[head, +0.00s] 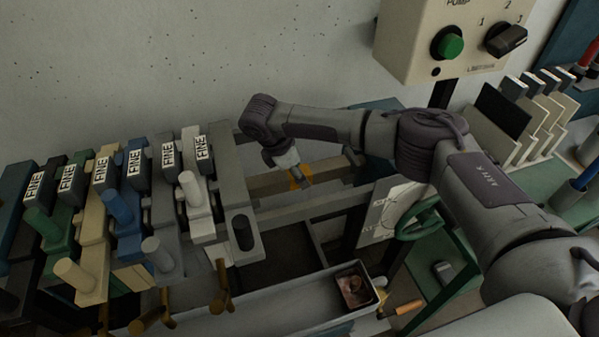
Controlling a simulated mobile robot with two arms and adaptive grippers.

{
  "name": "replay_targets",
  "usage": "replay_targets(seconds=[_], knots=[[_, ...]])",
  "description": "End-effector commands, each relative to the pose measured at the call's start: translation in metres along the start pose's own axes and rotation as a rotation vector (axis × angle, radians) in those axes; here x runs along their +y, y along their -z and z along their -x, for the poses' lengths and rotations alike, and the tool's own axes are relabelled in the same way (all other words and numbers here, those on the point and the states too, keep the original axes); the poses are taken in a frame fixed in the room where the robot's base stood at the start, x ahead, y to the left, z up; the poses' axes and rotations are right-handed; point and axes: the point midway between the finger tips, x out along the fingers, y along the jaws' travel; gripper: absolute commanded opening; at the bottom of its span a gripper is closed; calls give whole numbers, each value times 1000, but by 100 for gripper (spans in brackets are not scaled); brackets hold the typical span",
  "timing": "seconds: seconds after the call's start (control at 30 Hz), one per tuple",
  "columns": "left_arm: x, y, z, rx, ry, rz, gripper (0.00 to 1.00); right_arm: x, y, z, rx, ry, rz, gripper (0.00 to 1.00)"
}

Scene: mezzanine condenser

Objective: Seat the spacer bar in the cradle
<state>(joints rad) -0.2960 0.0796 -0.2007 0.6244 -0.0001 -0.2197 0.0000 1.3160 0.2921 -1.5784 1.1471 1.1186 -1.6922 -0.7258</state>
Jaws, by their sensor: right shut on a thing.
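My right gripper (297,178) reaches in from the right and points down at a brownish bar in the middle of the view. It is shut on this bar, which looks like the spacer bar (268,185). The bar lies roughly level, running left to right, with an orange patch at the fingers. Grey rails (310,206) of what looks like the cradle run alongside it on the near side. The fingertips are small and partly hidden, and I cannot tell whether the bar rests in the cradle. My left gripper is out of view.
A row of levers with FINE labels (168,155) stands at the left. A pump box (455,45) with a green button is on the wall. A green handwheel (418,222) stands right of the rails. A long grey trough (270,302) lies in front.

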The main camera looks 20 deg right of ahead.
Motion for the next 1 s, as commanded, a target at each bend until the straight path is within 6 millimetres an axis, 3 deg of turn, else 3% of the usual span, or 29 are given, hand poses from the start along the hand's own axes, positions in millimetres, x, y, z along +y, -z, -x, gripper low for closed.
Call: replay_targets(seconds=[0.43,0.47,0.57,0.6,1.0], knots=[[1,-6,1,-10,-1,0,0,1,2,-5,0,-3,-2,0],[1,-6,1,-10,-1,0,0,0,2,-6,0,-1,0,48],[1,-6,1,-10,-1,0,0,0,2,-6,0,-1,0,65],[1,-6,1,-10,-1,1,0,0,2,-6,0,-1,0,68],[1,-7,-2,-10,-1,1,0,1,2,1,1,-3,0,68]])
